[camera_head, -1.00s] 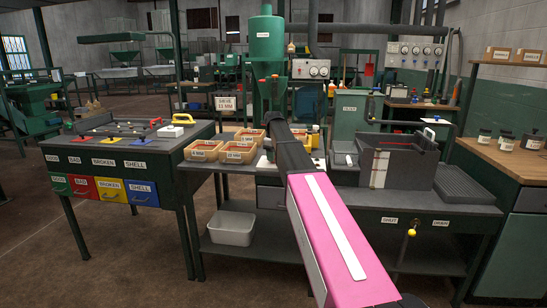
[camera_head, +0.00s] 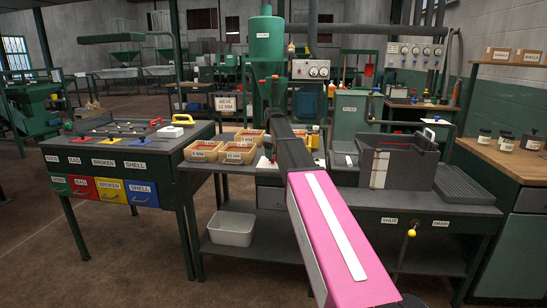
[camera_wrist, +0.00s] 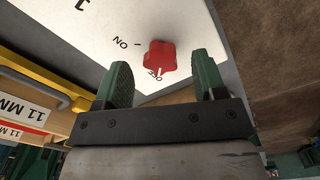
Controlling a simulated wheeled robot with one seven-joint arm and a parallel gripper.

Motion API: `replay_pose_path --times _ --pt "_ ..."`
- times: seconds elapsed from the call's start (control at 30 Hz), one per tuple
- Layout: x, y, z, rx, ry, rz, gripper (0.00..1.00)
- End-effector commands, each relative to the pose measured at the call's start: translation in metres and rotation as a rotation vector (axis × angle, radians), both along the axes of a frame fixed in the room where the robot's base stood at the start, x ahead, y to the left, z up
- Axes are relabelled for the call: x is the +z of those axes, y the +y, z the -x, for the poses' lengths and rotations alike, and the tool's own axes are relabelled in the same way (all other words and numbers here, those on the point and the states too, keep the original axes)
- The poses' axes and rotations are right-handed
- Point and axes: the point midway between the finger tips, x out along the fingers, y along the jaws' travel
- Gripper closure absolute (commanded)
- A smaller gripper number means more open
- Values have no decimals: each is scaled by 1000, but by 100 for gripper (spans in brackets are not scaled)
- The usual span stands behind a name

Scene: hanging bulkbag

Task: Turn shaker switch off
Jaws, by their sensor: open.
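The red shaker switch (camera_wrist: 160,56) is a lobed knob on a white panel (camera_wrist: 95,30) in the wrist view. The panel reads ON beside a tick to the knob's left and OFF just below the knob. A pale mark shows at the knob's lower edge near OFF; I cannot tell surely whether it is the pointer. My gripper (camera_wrist: 163,70) is open, with one green finger to the left of the knob and one to the right. I see no clear contact. In the head view my pink arm reaches over the bench, and the knob cannot be made out there.
Wooden trays (camera_head: 238,152) with size labels stand on the bench left of my arm. A yellow handle (camera_wrist: 45,80) passes close to the left finger in the wrist view. A grey box (camera_head: 400,167) stands right of my arm.

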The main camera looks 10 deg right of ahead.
Motion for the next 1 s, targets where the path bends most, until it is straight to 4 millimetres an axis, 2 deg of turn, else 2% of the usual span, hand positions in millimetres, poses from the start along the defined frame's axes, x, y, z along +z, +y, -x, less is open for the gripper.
replay_pose_path --times 0.2,0.43,0.63,1.0 --pt "44 0 -1 0 -3 0 36" --pt "78 0 -1 0 -1 0 36" --pt "89 0 0 0 0 0 36" --pt "90 0 0 0 0 0 36"
